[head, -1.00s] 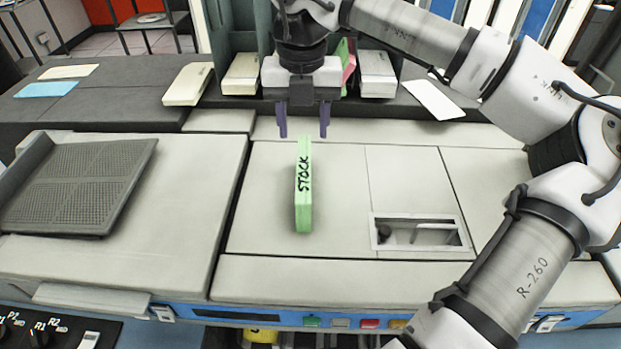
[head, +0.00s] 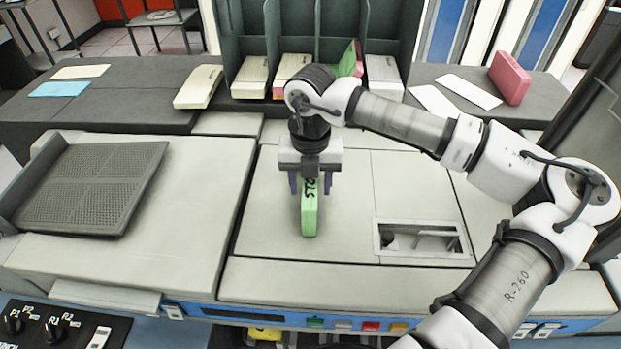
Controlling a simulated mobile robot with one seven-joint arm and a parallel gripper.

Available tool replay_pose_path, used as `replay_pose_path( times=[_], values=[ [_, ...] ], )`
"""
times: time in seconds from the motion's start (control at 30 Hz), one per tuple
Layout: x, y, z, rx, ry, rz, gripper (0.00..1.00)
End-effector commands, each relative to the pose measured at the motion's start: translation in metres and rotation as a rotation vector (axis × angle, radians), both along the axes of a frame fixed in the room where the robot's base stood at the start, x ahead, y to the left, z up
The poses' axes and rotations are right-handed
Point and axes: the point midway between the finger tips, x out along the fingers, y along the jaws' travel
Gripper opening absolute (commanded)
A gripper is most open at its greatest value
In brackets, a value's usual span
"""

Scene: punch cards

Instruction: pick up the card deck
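The card deck is a green block (head: 310,215) with black lettering on its top, standing on the light machine top (head: 265,210) in the head view. My gripper (head: 310,186) is right over the deck's far part and hides the first part of the lettering. Its two purple fingers are apart, one on the left and one on the right of the deck. A small gap seems to show between fingers and deck. I cannot tell how low the fingertips reach.
A dark perforated tray (head: 90,187) lies to the left. A recessed window (head: 422,240) is to the right of the deck. Behind stand upright dividers with several card decks, and a pink deck (head: 510,78) stands at the back right. Loose white cards (head: 468,91) lie near it.

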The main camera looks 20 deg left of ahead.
Motion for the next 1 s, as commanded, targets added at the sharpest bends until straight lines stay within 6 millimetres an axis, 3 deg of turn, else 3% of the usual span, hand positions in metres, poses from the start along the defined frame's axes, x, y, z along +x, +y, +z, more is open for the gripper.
replay_pose_path(
  times=[0.13,0.37,0.73,1.0],
  values=[
    [0.0,0.0,-0.014,0.0,0.0,0.0,0.49],
    [0.0,0.0,-0.016,0.0,-0.001,0.0,0.49],
    [0.0,0.0,-0.016,0.0,-0.001,0.0,0.02],
    [0.0,0.0,-0.015,0.0,-0.002,0.0,0.0]
  ],
)
